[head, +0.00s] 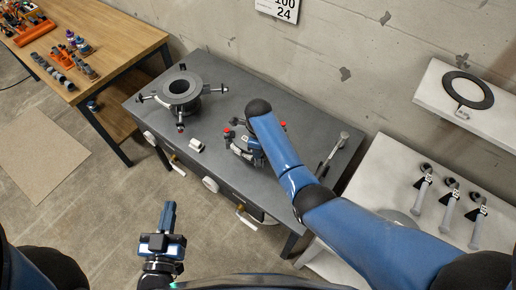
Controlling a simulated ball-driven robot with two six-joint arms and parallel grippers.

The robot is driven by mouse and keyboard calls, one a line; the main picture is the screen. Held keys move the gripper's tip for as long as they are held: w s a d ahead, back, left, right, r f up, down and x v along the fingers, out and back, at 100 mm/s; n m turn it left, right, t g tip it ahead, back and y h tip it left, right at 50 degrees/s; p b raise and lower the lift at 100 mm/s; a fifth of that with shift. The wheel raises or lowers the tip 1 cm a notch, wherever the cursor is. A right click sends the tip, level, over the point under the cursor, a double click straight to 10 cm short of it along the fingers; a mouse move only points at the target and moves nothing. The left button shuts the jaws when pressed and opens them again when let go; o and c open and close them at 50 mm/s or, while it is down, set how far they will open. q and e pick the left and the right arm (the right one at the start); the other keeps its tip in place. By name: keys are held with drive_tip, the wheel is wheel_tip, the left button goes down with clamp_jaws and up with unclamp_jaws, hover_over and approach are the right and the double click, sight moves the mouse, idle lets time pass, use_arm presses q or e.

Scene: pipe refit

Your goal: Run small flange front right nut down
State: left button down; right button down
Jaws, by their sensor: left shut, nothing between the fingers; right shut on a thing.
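The small flange is mostly hidden under my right arm, at the right half of the grey workbench (218,118). Small red-topped parts (228,133) show at its left and right edges. My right gripper (243,150) is down at this spot, partly covered by my own blue arm. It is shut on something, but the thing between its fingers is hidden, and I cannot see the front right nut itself. My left gripper (168,215) is shut and empty, held in front of the bench over the floor.
A larger dark flange (180,90) with bolts around it stands at the bench's left. A small white part (196,146) lies near the front edge. A tool (333,150) lies at the right end. A white table (440,205) holds several fittings; a shelf (450,112) carries a black ring (487,92).

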drive_tip(key=shift+w+m, duration=0.1)
drive_tip(key=shift+m, duration=2.2)
drive_tip(key=c, duration=0.9)
unclamp_jaws()
drive_tip(key=shift+d, duration=0.1)
wheel_tip(320, 180, up, 11)
drive_tip(key=shift+f+b, duration=0.1)
drive_tip(key=shift+b, duration=0.55)
